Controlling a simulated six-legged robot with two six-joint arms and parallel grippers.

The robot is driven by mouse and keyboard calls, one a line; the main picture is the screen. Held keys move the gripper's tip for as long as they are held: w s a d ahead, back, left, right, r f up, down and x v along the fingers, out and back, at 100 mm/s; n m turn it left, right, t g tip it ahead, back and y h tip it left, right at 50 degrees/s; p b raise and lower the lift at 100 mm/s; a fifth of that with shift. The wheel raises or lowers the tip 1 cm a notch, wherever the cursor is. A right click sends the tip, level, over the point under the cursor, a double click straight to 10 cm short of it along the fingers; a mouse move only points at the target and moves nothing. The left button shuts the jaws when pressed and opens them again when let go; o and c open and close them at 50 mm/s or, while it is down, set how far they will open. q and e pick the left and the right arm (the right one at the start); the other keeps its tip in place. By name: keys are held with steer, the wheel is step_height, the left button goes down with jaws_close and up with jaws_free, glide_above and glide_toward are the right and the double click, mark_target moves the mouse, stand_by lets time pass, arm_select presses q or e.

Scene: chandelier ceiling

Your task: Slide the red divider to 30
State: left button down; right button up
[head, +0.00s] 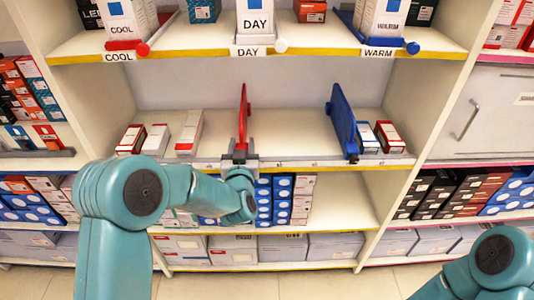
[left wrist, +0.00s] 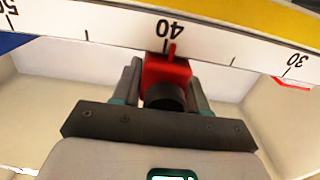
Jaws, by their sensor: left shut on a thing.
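The red divider (head: 244,115) stands upright on the middle shelf in the head view. Its red slider block (left wrist: 166,75) shows in the left wrist view, with a red pointer at about the 40 mark. The number strip (left wrist: 215,48) appears upside down there, with 50 at left and 30 at right. My left gripper (head: 240,155) is at the shelf's front rail. In the left wrist view its fingers (left wrist: 165,85) are on both sides of the red block, shut on it. My right gripper is out of view; only part of my right arm shows at lower right.
A blue divider (head: 343,120) stands farther right on the same shelf, with small boxes (head: 388,136) beyond it. Several white and red boxes (head: 160,138) stand left of the red divider. The shelf between the two dividers (head: 290,125) is bare.

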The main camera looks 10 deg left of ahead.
arm_select(q)
steer(key=a+b, duration=0.1)
steer(key=a, duration=0.1)
steer(key=s+a+b, duration=0.1)
steer(key=a, duration=0.2)
steer(key=s+a+b, duration=0.1)
steer(key=a, duration=0.2)
steer(key=shift+a+f, duration=0.1)
steer(key=shift+a, duration=0.05)
steer(key=shift+s+a+b, duration=0.1)
steer(key=shift+a+b, duration=0.3)
steer(key=shift+a, duration=0.1)
steer(key=c, duration=0.7)
jaws_free()
steer(key=shift+s, duration=0.1)
